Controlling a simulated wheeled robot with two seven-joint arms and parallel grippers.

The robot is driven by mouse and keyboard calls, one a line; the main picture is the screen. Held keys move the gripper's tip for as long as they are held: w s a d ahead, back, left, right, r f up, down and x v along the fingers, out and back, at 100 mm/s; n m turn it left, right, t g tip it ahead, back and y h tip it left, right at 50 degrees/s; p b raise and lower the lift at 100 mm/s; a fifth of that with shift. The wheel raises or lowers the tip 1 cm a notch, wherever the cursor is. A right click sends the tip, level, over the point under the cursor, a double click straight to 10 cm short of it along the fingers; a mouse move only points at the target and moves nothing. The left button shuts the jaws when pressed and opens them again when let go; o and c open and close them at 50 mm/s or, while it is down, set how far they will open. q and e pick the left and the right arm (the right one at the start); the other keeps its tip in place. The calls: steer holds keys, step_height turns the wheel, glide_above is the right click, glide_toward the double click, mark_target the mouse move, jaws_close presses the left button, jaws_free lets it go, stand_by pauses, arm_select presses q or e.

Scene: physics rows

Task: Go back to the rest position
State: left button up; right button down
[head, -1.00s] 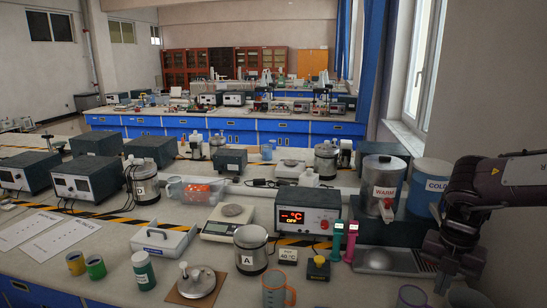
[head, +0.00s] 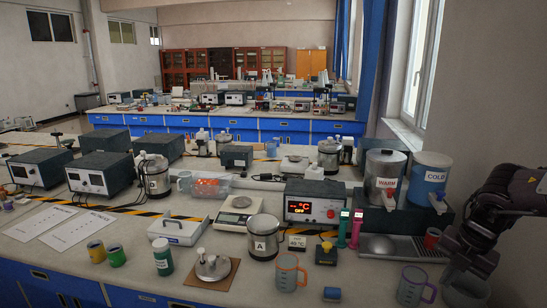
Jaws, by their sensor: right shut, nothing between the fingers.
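My right arm comes in from the right edge in the head view, and its dark gripper (head: 462,268) points down at the lower right. It is shut and empty. It is to the right of a purple-rimmed mug (head: 412,288) and in front of the drip tray; I see no contact with either. My left gripper is out of view.
The bench holds a WARM tank (head: 384,170), a COLD tank (head: 430,175), a small red cup (head: 432,238), a temperature controller (head: 312,203), an orange-rimmed measuring cup (head: 287,272), a steel calorimeter A (head: 263,238) and a balance (head: 240,214). A green-labelled bottle (head: 163,257) stands at left.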

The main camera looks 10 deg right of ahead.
steer(key=s+d+f+m+t, duration=0.2)
steer(key=d+f+m+t, duration=0.15)
steer(key=d+f, duration=0.5)
steer(key=s+d+f+m+t, duration=0.2)
steer(key=d+f+m, duration=0.3)
steer(key=d+f, duration=0.35)
steer(key=s+d+f+m+h, duration=0.1)
steer(key=s+f+m, duration=0.2)
steer(key=s+f, duration=0.5)
steer(key=s+f+m+h, duration=0.1)
steer(key=s+f+m, duration=0.3)
steer(key=f, duration=0.8)
steer(key=s+a+f+m+g+h, duration=0.1)
steer(key=s+a+f+m, duration=0.1)
steer(key=s+a+f, duration=0.6)
steer(key=s+a+f+m+g, duration=0.2)
steer(key=s+a+f, duration=0.35)
steer(key=f, duration=0.45)
steer(key=s+a+f+m+g, duration=0.1)
steer(key=s+a+f, duration=0.2)
steer(key=a, duration=0.6)
steer(key=s+a+f+m+g+y, duration=0.1)
steer(key=s+a+f, duration=0.2)
steer(key=a, duration=0.6)
steer(key=s+a+f+m+g+b, duration=0.1)
steer(key=s+a+f, duration=0.2)
steer(key=a, duration=0.6)
steer(key=shift+s+a+f+y, duration=0.3)
steer(key=shift+s+f+y, duration=0.1)
steer(key=shift+s, duration=0.7)
